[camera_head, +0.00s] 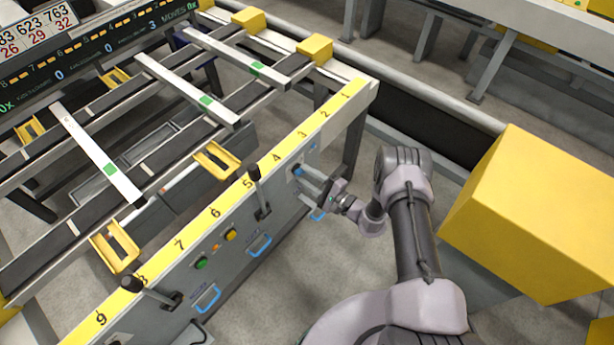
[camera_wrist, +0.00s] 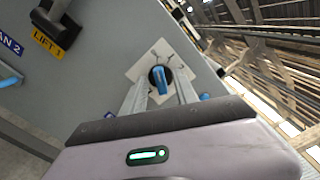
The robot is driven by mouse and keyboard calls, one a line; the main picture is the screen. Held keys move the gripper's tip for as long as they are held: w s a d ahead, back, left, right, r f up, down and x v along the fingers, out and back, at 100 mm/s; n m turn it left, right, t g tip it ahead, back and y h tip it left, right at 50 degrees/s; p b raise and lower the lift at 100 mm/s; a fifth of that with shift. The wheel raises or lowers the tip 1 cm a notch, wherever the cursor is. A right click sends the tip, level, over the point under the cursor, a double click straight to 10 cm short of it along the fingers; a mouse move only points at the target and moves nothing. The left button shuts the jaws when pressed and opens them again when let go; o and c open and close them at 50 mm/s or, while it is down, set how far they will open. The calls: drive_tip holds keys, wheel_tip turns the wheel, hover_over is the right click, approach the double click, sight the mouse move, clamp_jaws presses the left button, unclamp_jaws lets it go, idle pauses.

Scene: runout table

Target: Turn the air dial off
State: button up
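The air dial (camera_wrist: 160,81) is a blue knob on a pale square plate, set in the grey panel face. It shows in the wrist view ahead of my gripper, its handle close to upright in that picture. In the head view a small blue spot, the dial (camera_head: 297,170), shows at my fingertips. My gripper (camera_wrist: 161,92) is open, with one finger on each side of the dial and gaps visible between. My gripper (camera_head: 308,178) points at the panel in the head view. I cannot tell whether the fingers touch the dial.
Black-knobbed levers (camera_head: 254,172) stand out along the numbered panel, left of my gripper. Green and yellow buttons (camera_head: 230,234) and blue handles (camera_head: 258,245) are on the panel too. A big yellow box (camera_head: 545,215) stands at the right.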

drive_tip(key=p+v, duration=0.3)
drive_tip(key=v, duration=1.4)
drive_tip(key=shift+s+p, duration=0.2)
drive_tip(key=shift+p, duration=0.2)
drive_tip(key=shift+d, duration=0.15)
wheel_tip(320, 180, up, 14)
drive_tip(key=w+a+n+g+y, duration=0.1)
drive_tip(key=w+a+n+g, duration=0.15)
drive_tip(key=n+g, duration=0.3)
drive_tip(key=s+a+r+n+g+h, duration=0.2)
drive_tip(key=s+r+g, duration=0.1)
drive_tip(key=r, duration=0.5)
drive_tip(key=s+a+r+n+g+h, duration=0.1)
drive_tip(key=s+a+r+g+h, duration=0.15)
drive_tip(key=r, duration=0.65)
drive_tip(key=s+d+r+t+h+b, duration=0.1)
drive_tip(key=s+d+r+t+h, duration=0.1)
drive_tip(key=s+r, duration=0.4)
drive_tip(key=s+d+r+t+h, duration=0.3)
drive_tip(key=s+r+h, duration=0.3)
drive_tip(key=s, duration=0.4)
drive_tip(key=shift+s+r+n+t+h+b, duration=0.15)
drive_tip(key=shift+s+n+t+h+b, duration=0.05)
drive_tip(key=shift+n+t+h+b, duration=0.2)
